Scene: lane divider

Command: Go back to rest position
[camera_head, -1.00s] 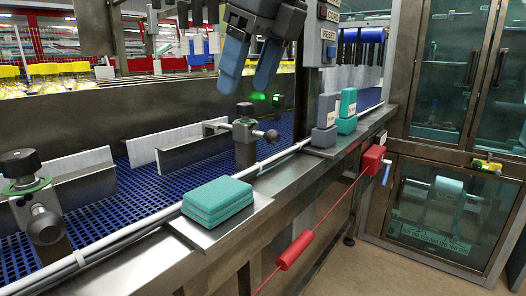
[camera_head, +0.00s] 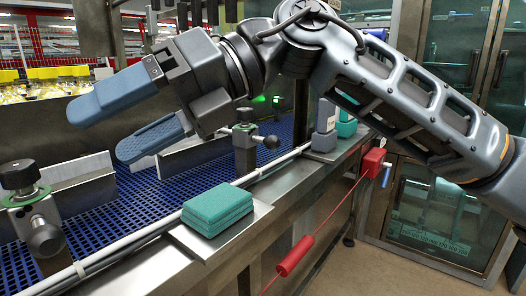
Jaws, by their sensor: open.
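My gripper (camera_head: 112,123) is open and empty, with its two blue fingers apart. It points left, above the blue mesh conveyor (camera_head: 150,205) and the upright divider plates (camera_head: 190,152). My arm reaches in from the right edge and crosses the upper half of the view. The gripper touches nothing that I can see.
A stack of green pads (camera_head: 217,208) lies on a metal plate on the conveyor's front edge. A clamp knob (camera_head: 246,135) and another clamp (camera_head: 32,205) stand along the rail. A grey block (camera_head: 324,128) is partly hidden by my arm. A red pull cord (camera_head: 295,256) runs in front.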

